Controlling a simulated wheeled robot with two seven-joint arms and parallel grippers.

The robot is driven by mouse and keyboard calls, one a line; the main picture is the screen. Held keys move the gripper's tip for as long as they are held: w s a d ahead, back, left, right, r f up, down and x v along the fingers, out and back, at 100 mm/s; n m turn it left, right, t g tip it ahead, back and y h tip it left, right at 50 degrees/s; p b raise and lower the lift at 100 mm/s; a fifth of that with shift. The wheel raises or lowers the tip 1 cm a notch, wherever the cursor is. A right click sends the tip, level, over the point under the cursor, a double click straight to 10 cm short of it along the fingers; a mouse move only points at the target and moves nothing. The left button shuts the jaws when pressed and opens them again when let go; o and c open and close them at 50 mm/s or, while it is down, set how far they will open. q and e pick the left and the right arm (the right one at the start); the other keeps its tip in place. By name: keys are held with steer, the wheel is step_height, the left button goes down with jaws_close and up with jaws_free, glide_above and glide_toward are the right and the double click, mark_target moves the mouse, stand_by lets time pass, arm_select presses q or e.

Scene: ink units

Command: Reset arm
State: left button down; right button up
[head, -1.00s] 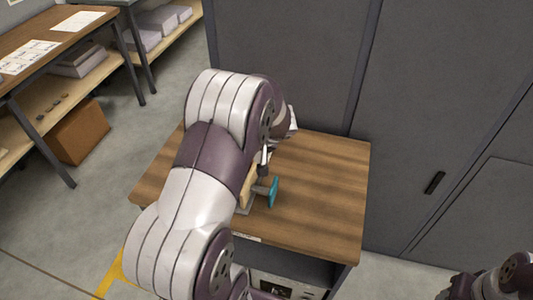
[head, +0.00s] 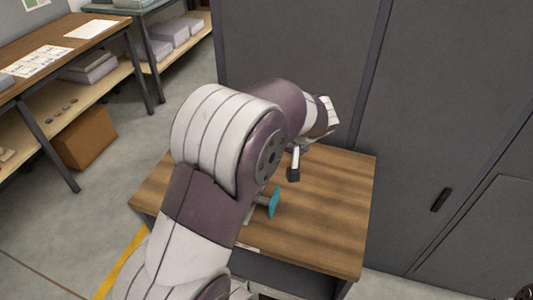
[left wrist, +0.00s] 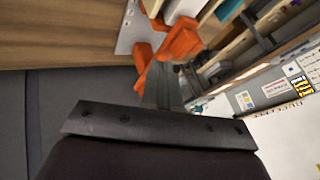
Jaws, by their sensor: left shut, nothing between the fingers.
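My left arm reaches across the wooden-topped stand in the head view. Its gripper (head: 293,172) is shut and empty, above the stand top (head: 325,205). In the left wrist view the dark shut fingers (left wrist: 165,88) point toward an orange part (left wrist: 180,42); I cannot tell the gap between them. A teal-ended piece (head: 268,203) sits on the stand, partly hidden by my arm. My right gripper is not in view; only a sliver of dark arm shows at the lower right corner.
Tall grey cabinets (head: 300,60) stand close behind the stand. The right part of the stand top is clear.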

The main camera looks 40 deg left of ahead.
arm_select(q)
steer(key=s+d+f+m+h, duration=0.3)
steer(key=s+d, duration=0.3)
steer(key=d, duration=0.2)
steer(key=s+d+f+m+h, duration=0.3)
steer(key=s+d, duration=0.3)
steer(key=d, duration=0.2)
steer(key=shift+s+d+f+g+h, duration=0.25)
steer(key=shift+f+h, duration=0.25)
steer(key=shift+f, duration=0.25)
steer(key=shift+w, duration=0.1)
